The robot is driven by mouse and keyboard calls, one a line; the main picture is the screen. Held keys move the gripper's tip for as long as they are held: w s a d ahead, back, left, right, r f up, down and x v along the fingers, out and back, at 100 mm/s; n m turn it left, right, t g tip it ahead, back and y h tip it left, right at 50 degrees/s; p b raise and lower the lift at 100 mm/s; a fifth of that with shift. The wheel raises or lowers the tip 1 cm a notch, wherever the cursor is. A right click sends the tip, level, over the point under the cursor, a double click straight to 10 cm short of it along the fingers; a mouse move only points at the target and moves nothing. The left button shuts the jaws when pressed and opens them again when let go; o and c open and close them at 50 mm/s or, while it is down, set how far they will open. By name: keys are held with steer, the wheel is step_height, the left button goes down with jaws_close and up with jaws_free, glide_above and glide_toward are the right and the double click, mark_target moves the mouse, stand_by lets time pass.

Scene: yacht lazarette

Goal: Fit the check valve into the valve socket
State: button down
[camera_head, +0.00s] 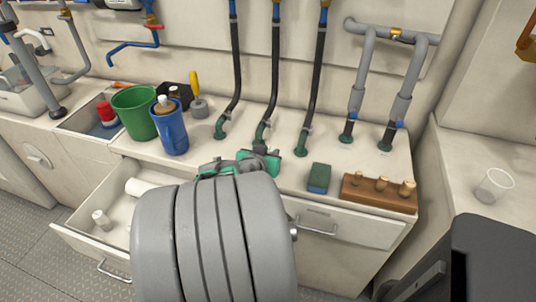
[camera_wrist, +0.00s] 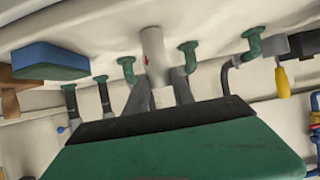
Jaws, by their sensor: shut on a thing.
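My gripper (camera_head: 260,150) is over the counter, beside the green hose elbows. In the wrist view my gripper (camera_wrist: 160,88) has its two dark fingers closed on a white cylinder with a red mark, which looks like the check valve (camera_wrist: 153,50). In the head view the valve is hidden behind my arm and gripper. Green elbows with black hoses stand on the counter: the left elbow (camera_head: 220,128), the middle elbow (camera_head: 263,132) and the right elbow (camera_head: 301,146). I cannot tell which fitting is the valve socket, nor whether the valve touches one.
A blue pitcher (camera_head: 172,134) and green bucket (camera_head: 134,113) stand left. A green-blue sponge (camera_head: 319,178) and wooden block with pegs (camera_head: 378,194) lie right. A drawer (camera_head: 85,240) stands open with white cylinders inside. Grey pipes (camera_head: 403,103) rise behind.

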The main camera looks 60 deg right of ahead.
steer(key=shift+f, duration=0.25)
steer(key=c, duration=1.1)
jaws_free()
steer(key=shift+r, duration=0.15)
steer(key=shift+r, duration=0.25)
steer(key=shift+p+v, duration=0.6)
steer(key=shift+v, duration=3.1)
steer(key=shift+f, duration=0.15)
